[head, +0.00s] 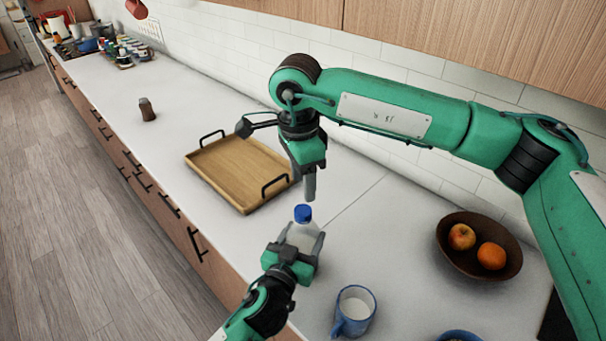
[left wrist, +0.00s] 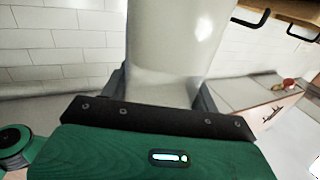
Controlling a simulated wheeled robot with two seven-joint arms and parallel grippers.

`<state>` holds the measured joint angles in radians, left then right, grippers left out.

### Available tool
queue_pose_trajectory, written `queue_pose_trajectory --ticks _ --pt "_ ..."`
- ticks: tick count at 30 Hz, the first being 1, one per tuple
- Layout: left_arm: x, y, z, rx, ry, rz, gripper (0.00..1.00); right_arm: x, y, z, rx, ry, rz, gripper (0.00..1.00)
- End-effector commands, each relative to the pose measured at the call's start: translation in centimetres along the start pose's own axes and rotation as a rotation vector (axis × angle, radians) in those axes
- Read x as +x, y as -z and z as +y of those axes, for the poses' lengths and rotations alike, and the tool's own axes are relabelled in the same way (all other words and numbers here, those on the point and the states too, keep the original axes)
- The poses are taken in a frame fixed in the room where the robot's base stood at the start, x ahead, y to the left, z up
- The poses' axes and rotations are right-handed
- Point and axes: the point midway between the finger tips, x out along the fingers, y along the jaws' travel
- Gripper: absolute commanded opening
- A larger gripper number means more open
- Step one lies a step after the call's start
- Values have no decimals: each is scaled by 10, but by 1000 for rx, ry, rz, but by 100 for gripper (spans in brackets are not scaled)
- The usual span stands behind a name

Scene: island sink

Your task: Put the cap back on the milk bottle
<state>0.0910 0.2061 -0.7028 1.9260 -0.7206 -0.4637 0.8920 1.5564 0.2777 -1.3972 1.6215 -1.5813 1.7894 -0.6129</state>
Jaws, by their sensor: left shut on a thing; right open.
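The milk bottle (head: 301,235) stands upright on the counter near its front edge, whitish and partly hidden by the gripper. Its pale body fills the upper middle of the left wrist view (left wrist: 175,50). The blue cap (head: 303,213) sits at the top of the bottle's neck; I cannot tell how tightly it is seated. My left gripper (head: 300,248) is shut on the bottle's body, one finger on each side. My right gripper (head: 310,193) points down just above the cap, open and apart from it; its fingers overlap in this view.
A wooden tray (head: 238,172) with black handles lies behind the bottle to the left. A blue mug (head: 353,312) stands close at the lower right. A brown bowl (head: 449,252) with fruit is farther right. A small brown shaker (head: 147,110) stands far left, with clear counter around it.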

Motion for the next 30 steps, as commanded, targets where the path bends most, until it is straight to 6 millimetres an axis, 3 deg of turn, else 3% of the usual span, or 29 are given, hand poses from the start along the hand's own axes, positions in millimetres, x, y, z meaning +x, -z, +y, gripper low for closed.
queue_pose_trajectory --ticks 9,15,30 --pt "0 0 0 0 0 0 0 -4 1 1 -489 21 -22 51" --pt "0 0 0 0 0 0 0 -6 0 1 -704 33 -30 51" --pt "0 0 0 0 0 0 0 -7 0 1 -796 39 -32 51"
